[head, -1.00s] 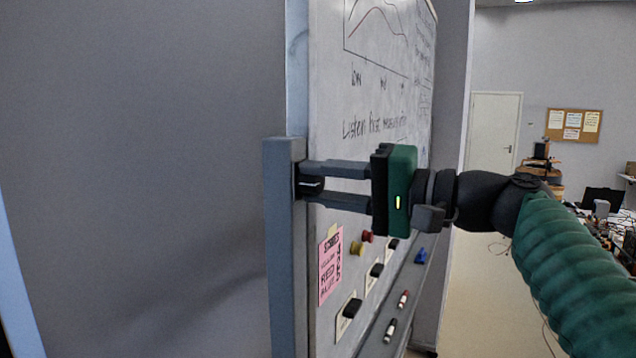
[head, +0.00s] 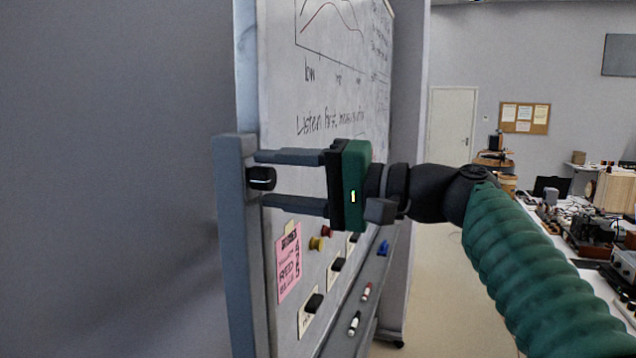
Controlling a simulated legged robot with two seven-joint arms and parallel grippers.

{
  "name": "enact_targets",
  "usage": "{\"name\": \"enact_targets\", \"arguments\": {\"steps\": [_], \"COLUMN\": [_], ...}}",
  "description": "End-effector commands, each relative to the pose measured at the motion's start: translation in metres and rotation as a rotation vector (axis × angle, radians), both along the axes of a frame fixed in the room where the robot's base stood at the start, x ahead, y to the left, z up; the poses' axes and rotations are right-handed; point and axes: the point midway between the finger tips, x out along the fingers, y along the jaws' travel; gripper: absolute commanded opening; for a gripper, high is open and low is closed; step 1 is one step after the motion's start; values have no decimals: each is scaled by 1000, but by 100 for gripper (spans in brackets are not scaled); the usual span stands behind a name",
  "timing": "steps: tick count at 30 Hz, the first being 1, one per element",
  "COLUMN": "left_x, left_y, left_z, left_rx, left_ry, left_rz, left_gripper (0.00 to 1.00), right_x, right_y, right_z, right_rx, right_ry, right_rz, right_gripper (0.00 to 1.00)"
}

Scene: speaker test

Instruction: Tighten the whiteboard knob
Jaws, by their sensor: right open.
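The whiteboard knob (head: 262,178) is a small black cylinder with a pale line across it. It sticks out of the side of the grey frame post (head: 237,250) at the whiteboard's (head: 312,85) near edge. My right gripper (head: 260,179) is open, with one finger above the knob and one below it. Both fingers look clear of the knob, with visible gaps. The fingertips are at the post; whether they touch it I cannot tell. My left gripper is not in view.
The board carries a pink note (head: 288,262), magnets and black-handled items. A tray (head: 345,325) below holds markers (head: 354,323) and a blue object (head: 383,248). A cluttered workbench (head: 590,235) stands at the right. A door (head: 452,125) and corkboard (head: 525,118) are behind.

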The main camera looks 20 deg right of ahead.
Motion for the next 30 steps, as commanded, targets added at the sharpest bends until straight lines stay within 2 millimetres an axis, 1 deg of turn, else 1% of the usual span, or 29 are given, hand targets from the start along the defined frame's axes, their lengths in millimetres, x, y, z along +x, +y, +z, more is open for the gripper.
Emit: {"name": "enact_targets", "arguments": {"steps": [2,5,8,13,18,21,25,30], "left_x": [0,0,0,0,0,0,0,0], "left_y": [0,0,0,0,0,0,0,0], "left_z": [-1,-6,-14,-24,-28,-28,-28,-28], "left_rx": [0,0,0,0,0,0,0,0], "left_ry": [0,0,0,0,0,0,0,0], "left_rz": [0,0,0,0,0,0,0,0], "left_gripper": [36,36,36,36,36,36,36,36], "right_x": [-1,-8,-21,-50,-76,-87,-95,-97], "right_y": [-2,-13,-32,-74,-113,-129,-139,-141], "right_z": [0,-2,-4,-4,-3,-3,-2,-2], "right_rx": [0,0,-1,0,2,2,1,1], "right_ry": [0,-2,-2,-1,1,2,2,1], "right_rz": [0,-4,-6,-8,-6,-5,-3,-1], "right_gripper": [52,52,52,52,52,52,52,52]}}
